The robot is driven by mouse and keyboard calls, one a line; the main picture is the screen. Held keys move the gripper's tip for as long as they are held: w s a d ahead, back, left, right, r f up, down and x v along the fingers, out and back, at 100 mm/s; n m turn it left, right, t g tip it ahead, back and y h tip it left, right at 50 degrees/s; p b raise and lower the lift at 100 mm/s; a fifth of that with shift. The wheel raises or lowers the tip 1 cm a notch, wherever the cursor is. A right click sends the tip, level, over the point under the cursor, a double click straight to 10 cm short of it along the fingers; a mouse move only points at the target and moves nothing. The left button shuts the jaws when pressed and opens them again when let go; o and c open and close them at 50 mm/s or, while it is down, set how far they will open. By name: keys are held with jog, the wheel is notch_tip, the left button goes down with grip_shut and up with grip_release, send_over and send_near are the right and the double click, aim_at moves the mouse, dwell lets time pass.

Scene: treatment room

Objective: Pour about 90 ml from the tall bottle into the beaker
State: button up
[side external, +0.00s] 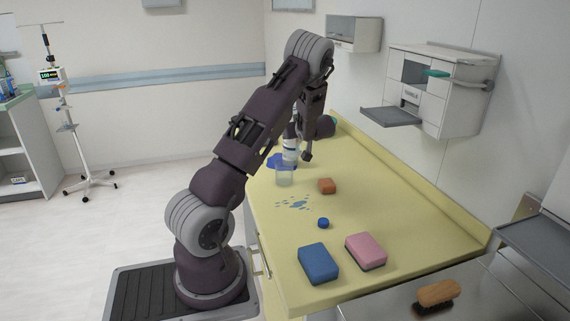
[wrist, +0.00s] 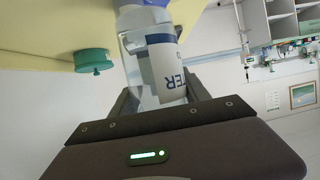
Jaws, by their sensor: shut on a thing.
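The tall bottle (side external: 291,146), clear with a white and blue label, is held above the counter at the far end. My gripper (side external: 302,153) is shut on it. In the wrist view the bottle (wrist: 160,70) sits between the fingers, with part of its lettering showing. The clear beaker (side external: 285,175) stands on the counter just below and in front of the bottle. The bottle's exact tilt, its mouth and any stream are too small to tell. I cannot make out a liquid level in the beaker.
A green-lidded item (wrist: 93,61) shows in the wrist view.

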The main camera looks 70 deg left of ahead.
jog(key=s+a, duration=0.3)
jog(key=s, duration=0.7)
jog(key=s+f, duration=0.1)
jog(key=f, duration=0.1)
jog(key=s+d+f, duration=0.1)
jog(key=f, duration=0.2)
jog(key=s+d+f, duration=0.1)
jog(key=f, duration=0.1)
jog(key=shift+f, duration=0.2)
jog(key=shift+d+f+t, duration=0.2)
jog(key=shift+f+t, duration=0.1)
jog(key=shift+w+r+m, duration=0.1)
jog(key=shift+m, duration=0.4)
